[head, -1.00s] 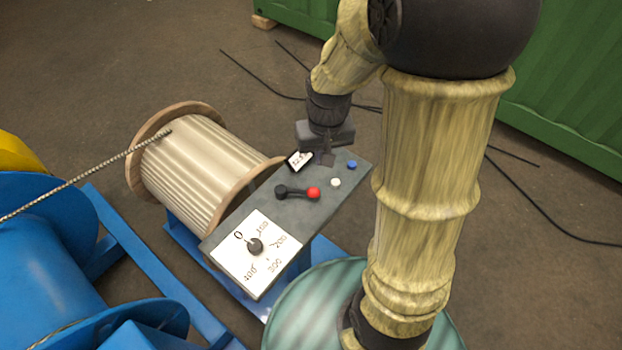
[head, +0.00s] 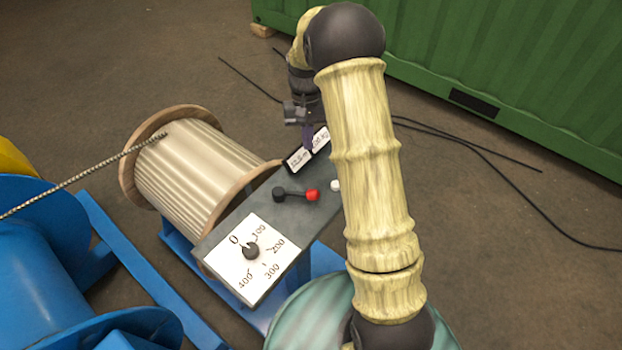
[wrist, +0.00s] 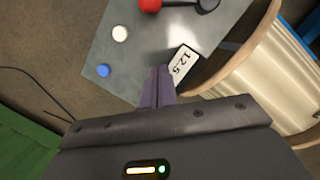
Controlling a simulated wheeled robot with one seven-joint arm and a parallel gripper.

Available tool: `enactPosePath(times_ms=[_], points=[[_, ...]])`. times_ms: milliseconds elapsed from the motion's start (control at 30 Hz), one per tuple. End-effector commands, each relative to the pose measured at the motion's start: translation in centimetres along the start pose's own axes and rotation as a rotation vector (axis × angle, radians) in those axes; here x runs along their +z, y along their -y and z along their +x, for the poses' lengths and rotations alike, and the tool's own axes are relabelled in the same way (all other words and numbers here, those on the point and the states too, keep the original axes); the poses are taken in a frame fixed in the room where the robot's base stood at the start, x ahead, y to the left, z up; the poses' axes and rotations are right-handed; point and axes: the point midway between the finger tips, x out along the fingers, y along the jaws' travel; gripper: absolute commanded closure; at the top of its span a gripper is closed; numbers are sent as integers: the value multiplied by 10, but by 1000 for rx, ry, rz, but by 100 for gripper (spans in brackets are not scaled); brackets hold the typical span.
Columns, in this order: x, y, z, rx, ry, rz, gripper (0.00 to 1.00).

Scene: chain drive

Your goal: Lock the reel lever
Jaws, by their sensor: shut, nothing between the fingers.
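The lever (head: 294,195) is a short black bar with a black pivot at its left end and a red knob (head: 313,195) at its right end. It lies across the grey control panel (head: 225,230). In the wrist view the red knob (wrist: 149,5) shows at the top edge, partly cut off. My gripper (head: 308,146) is at the far end of the panel, in front of the small display (head: 297,160). In the wrist view my gripper (wrist: 158,72) has its fingers together and empty, beside the display (wrist: 183,63), which reads 12.5. It is apart from the lever.
A white button (head: 335,185) sits right of the knob; a blue button (wrist: 103,71) shows in the wrist view. A dial (head: 251,251) marked 0 to 400 is at the near end. A wooden reel (head: 190,160) stands left, a green container (head: 480,70) behind.

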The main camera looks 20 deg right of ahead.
Motion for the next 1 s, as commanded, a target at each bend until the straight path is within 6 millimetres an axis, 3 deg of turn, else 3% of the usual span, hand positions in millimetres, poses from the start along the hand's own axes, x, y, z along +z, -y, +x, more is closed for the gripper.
enactPosePath(times_ms=[267,700,1000], points=[[1,0,25,0,4,-1,100],[2,0,103,0,5,-1,100],[36,0,101,0,0,-1,100]])
